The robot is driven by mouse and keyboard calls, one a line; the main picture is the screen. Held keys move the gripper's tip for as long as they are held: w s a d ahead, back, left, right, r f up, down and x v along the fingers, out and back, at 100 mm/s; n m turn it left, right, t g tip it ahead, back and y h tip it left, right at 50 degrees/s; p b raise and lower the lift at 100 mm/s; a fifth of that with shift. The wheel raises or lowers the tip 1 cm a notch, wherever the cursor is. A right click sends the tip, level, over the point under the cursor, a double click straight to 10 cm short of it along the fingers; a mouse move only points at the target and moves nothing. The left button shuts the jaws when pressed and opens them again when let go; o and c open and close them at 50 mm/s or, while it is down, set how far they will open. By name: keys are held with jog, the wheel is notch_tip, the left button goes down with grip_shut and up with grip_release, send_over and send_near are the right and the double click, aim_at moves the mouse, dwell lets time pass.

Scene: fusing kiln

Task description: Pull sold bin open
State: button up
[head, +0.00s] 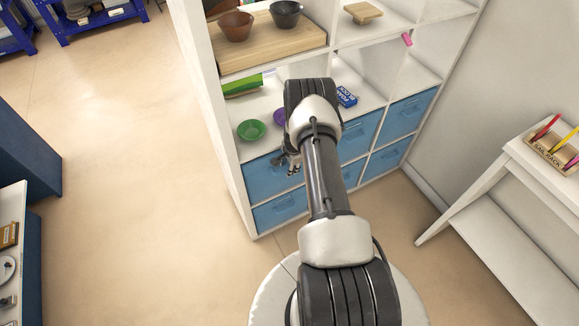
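Blue bins fill the two lowest rows of a white cubby shelf (230,160). They include an upper left bin (262,182), a lower left bin (278,211), an upper middle bin (357,137) and an upper right bin (407,116). All look pushed in. No label is readable, so I cannot tell which is the sold bin. My gripper (292,170) is small and partly hidden by my arm, in front of the upper left bin near its handle. I cannot tell whether it touches the handle or whether its fingers are open.
Above the bins, a green bowl (251,130), a purple bowl (280,117) and a blue box (346,97) sit on a shelf. A white table (514,150) with a pencil rack (556,146) stands right. Floor on the left is clear.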

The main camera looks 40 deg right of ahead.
jog(key=shift+c, duration=0.6)
grip_shut()
